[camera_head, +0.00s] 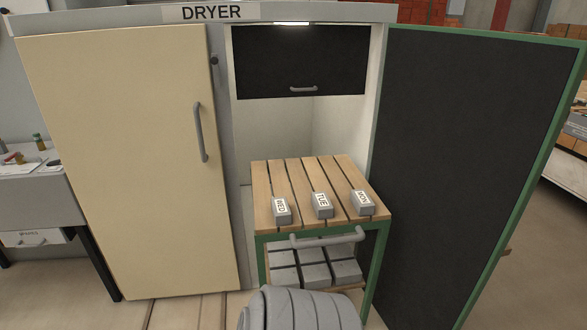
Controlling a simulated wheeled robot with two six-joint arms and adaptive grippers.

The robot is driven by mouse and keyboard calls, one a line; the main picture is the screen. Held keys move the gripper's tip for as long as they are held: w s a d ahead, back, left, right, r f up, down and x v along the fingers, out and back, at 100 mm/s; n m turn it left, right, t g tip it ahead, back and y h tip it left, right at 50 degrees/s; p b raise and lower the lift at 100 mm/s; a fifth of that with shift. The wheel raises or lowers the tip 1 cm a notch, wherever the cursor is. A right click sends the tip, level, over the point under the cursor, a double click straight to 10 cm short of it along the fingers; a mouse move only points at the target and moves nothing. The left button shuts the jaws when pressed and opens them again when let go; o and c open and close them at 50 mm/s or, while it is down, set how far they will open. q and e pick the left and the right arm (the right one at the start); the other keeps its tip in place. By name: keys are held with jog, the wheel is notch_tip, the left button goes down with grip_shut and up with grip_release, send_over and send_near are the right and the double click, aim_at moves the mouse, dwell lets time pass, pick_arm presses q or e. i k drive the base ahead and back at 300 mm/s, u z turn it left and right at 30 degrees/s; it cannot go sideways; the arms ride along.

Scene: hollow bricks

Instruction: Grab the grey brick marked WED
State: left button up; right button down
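The grey brick marked WED (282,210) lies on the slatted wooden top of a green-framed cart (293,177), at the left of a row of three. The grey brick marked TUE (322,206) is in the middle. The third grey brick (362,204) is at the right; its label looks like MON. The three bricks stand apart near the cart's front edge. Neither of my grippers is in view.
The cart stands partly in the dryer opening, with a grey handle (328,239) in front and several grey bricks (314,274) on its lower shelf. A closed cream door (125,160) is left, an open dark door (455,160) right. A dark raised panel (300,62) hangs above.

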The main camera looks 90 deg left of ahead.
aim_at(282, 215)
jog(key=u, duration=0.6)
jog(key=i, duration=0.85)
jog(key=u, duration=0.85)
